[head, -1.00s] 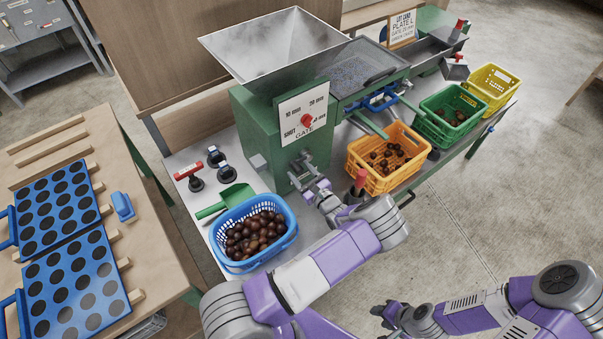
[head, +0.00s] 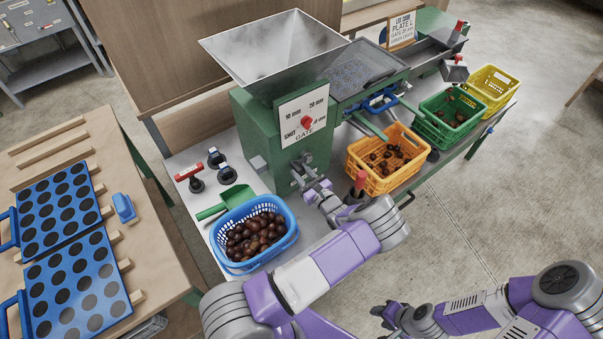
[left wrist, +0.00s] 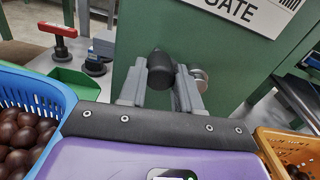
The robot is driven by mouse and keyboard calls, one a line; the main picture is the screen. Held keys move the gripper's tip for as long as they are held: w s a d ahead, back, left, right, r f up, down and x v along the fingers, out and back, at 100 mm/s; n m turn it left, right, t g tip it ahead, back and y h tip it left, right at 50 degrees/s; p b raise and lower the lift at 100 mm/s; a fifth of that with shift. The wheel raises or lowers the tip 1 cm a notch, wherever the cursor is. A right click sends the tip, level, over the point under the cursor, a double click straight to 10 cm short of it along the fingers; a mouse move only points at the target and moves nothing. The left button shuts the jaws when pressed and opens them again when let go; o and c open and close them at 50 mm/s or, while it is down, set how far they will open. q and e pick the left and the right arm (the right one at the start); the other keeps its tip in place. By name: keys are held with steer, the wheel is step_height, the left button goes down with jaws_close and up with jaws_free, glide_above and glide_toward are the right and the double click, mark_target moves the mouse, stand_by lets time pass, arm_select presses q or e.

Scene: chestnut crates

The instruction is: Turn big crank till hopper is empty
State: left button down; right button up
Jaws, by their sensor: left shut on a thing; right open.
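The steel hopper (head: 245,48) sits on top of the green machine body (head: 250,130); its sloping inner walls show bare, with no chestnuts visible on them. The gate dial (head: 304,122) with a red knob is on the front. My left gripper (head: 312,184) is low in front of the machine, shut on the crank's dark grip; the left wrist view shows this black crank grip (left wrist: 160,70) between its fingers, beside a round metal hub (left wrist: 199,79). The crank arm is largely hidden. My right gripper (head: 385,313) is open and empty, away from the machine at lower right.
A blue basket (head: 222,256) of chestnuts stands close to the left of my gripper. Orange (head: 372,190), green (head: 425,132) and yellow (head: 515,88) crates stand along the right, the first two holding chestnuts. A green scoop (head: 232,197) and stamp-like tools lie at left.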

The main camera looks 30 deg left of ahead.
arm_select(q)
steer(key=shift+w+d+r+m+p, duration=0.15)
steer(key=shift+w+r+m+p, duration=0.3)
steer(key=shift+m, duration=0.55)
steer(key=shift+w+d+r+m+p, duration=0.1)
steer(key=shift+w+r+m+p, duration=0.1)
steer(key=shift+r+m+p, duration=0.6)
steer(key=shift+w+d+r+m+p, duration=0.15)
steer(key=shift+w+r+m, duration=0.15)
steer(key=shift+m, duration=0.9)
steer(key=shift+w, duration=0.1)
steer(key=c, duration=0.8)
jaws_free()
steer(key=shift+d, duration=0.1)
steer(key=v, duration=0.7)
steer(key=shift+d+p, duration=0.2)
steer(key=shift+p, duration=0.15)
